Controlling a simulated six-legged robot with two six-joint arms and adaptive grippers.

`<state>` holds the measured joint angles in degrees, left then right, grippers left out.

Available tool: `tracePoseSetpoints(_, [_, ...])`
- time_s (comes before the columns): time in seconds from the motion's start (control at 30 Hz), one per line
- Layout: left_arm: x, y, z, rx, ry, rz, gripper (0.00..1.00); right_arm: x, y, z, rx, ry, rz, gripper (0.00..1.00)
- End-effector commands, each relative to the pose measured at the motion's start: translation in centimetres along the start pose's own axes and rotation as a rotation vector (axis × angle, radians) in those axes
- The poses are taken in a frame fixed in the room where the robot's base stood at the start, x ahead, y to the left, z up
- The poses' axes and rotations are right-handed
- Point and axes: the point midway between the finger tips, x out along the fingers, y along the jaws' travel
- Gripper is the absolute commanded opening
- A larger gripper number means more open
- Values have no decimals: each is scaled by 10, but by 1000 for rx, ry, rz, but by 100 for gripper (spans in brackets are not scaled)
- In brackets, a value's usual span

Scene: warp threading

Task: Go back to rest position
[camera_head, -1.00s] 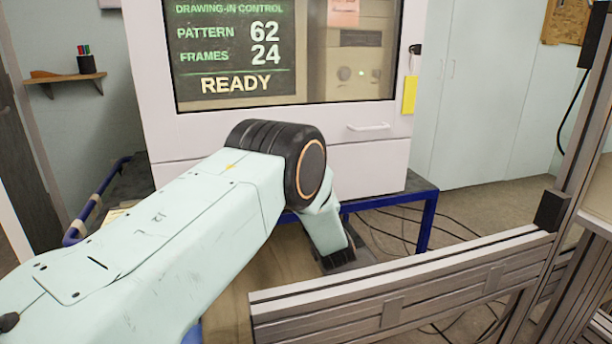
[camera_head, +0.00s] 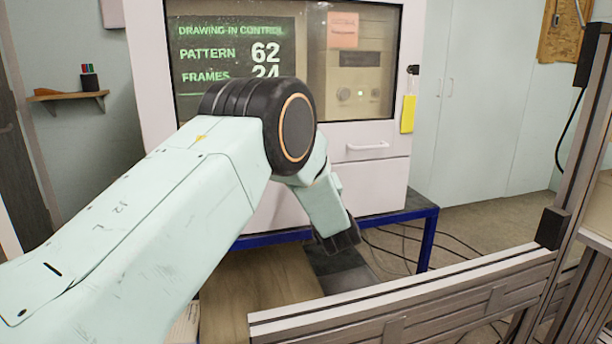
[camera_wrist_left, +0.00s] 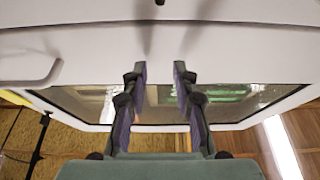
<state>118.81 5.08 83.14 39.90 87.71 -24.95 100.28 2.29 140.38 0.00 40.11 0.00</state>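My left arm comes in from the left in the head view, its black joint in front of the white drawing-in control cabinet (camera_head: 385,170). Its far links angle down toward the lower right, where the arm ends in a dark part; the fingers cannot be made out there. In the left wrist view my left gripper (camera_wrist_left: 160,72) has its two dark fingers apart with nothing between them, in front of the cabinet's white front and window. My right gripper is in neither view.
The cabinet's screen (camera_head: 235,50) reads pattern 62, frames 24. A blue-framed table (camera_head: 428,240) is under the cabinet. A metal rail (camera_head: 400,300) crosses the lower right and meets an upright post (camera_head: 575,150). A small shelf (camera_head: 70,97) hangs at left. Cables lie on the floor.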

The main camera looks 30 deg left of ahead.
Motion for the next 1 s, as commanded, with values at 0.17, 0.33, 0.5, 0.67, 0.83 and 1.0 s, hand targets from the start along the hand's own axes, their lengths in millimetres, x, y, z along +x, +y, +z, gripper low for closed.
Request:
tracePoseSetpoints(0.17, [4,0,-9,1,0,0,28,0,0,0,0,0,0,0])
tracePoseSetpoints(0.33, [4,0,-9,1,0,0,28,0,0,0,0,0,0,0])
tracePoseSetpoints(0.5, [4,0,-9,1,0,0,28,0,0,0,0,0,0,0])
tracePoseSetpoints(0.67, [4,0,-9,1,0,0,28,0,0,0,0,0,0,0])
tracePoseSetpoints(0.83, [8,0,-21,0,0,0,28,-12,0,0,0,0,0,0])
tracePoseSetpoints(1.0, [20,1,-47,0,1,0,28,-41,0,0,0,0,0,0])
